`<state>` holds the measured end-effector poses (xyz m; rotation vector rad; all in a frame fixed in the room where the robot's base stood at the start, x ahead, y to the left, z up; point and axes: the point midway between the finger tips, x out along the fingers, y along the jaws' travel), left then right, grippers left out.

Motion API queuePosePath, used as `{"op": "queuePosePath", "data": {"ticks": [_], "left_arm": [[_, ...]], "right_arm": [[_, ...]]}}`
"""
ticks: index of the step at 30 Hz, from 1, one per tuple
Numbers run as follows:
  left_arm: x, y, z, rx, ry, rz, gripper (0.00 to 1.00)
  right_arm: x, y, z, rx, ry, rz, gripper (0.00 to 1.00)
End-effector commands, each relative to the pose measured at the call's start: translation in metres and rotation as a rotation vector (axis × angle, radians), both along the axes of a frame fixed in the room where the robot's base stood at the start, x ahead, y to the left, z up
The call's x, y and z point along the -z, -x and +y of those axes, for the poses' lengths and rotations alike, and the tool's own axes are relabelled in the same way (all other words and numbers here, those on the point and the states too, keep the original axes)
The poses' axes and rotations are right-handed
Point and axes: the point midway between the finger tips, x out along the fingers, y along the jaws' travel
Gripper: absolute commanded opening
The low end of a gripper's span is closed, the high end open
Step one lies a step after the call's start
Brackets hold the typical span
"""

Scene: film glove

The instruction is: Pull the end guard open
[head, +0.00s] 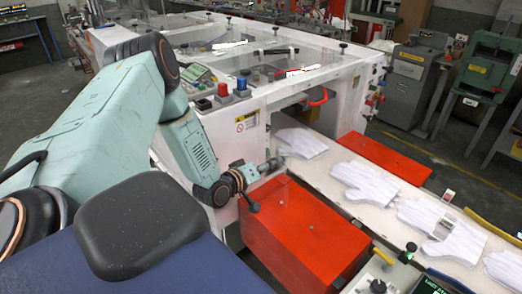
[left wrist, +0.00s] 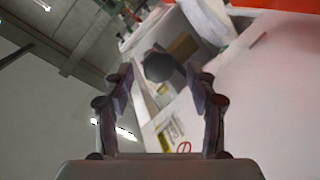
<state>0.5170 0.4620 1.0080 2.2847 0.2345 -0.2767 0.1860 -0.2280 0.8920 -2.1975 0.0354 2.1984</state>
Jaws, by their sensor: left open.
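My left gripper (head: 248,183) is at the near end of the white machine, beside the conveyor opening. It also shows in the left wrist view (left wrist: 161,82), with its two fingers spread apart and nothing held between them. A dark round knob (left wrist: 158,66) shows between and beyond the fingertips in that view; I cannot tell whether they touch it. My right gripper is not in view.
A white conveyor (head: 318,182) carries several white gloves (head: 364,182) out of the machine (head: 262,97). A red box (head: 300,235) stands below the gripper, and another red panel (head: 385,158) lies across the belt. Buttons (head: 240,84) sit on the machine's top edge.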

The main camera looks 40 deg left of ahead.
Motion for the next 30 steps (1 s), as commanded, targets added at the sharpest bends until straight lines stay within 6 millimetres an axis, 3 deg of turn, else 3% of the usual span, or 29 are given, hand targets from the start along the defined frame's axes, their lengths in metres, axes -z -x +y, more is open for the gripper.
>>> {"op": "queuePosePath", "data": {"ticks": [12,30], "left_arm": [[-0.011,0.037,-0.001,-0.004,0.002,-0.001,0.57],[-0.012,0.042,-0.003,0.0,0.0,0.0,0.57]], "right_arm": [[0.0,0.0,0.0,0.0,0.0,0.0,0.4],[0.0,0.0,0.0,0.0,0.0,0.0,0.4]]}}
